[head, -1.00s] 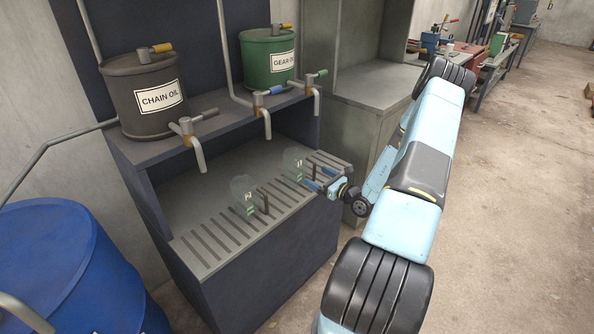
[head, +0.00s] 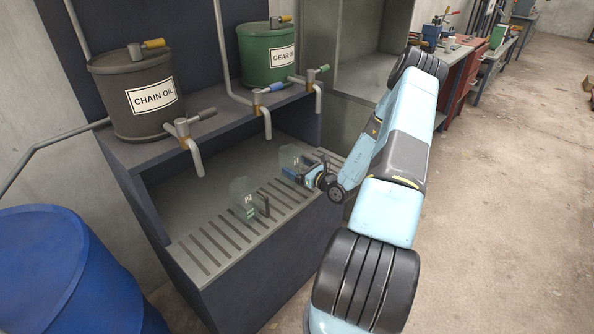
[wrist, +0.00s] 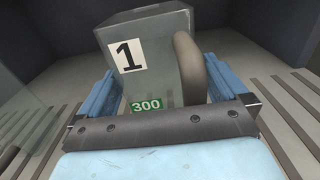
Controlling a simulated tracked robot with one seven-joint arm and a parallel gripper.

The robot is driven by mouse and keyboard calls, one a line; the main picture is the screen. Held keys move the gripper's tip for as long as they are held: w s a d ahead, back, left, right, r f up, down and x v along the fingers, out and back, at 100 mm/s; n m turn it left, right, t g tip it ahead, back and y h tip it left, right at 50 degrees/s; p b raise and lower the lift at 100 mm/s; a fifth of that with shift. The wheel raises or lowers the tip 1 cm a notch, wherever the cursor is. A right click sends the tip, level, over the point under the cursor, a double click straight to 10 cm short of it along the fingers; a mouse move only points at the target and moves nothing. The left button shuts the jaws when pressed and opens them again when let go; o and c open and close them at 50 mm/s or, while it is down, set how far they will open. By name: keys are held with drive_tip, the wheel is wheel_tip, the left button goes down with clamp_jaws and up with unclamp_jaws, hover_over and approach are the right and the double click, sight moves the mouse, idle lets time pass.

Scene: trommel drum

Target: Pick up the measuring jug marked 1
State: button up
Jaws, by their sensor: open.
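The measuring jug marked 1 (wrist: 155,62) is a clear, greyish jug with a white "1" label and a green "300" tag. It stands upright on the slatted drip grate (head: 205,255), and its dark handle (wrist: 190,65) faces my gripper. In the head view the jug (head: 291,157) is partly covered by my gripper (head: 301,172). My gripper (wrist: 155,88) is open, with one blue finger on each side of the jug. I cannot tell whether the fingers touch it. A second clear jug, marked 2 (head: 243,192), stands to the left on the grate.
A shelf (head: 215,128) above the grate carries a dark chain oil drum (head: 132,95) and a green gear oil drum (head: 268,55); their taps hang over the grate. A blue barrel (head: 60,275) stands at the lower left. The floor at right is open.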

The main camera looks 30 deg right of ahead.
drive_tip(key=shift+d, duration=0.1)
drive_tip(key=shift+c, duration=0.5)
drive_tip(key=c, duration=0.9)
drive_tip(key=shift+o, duration=0.2)
drive_tip(key=shift+r, duration=0.1)
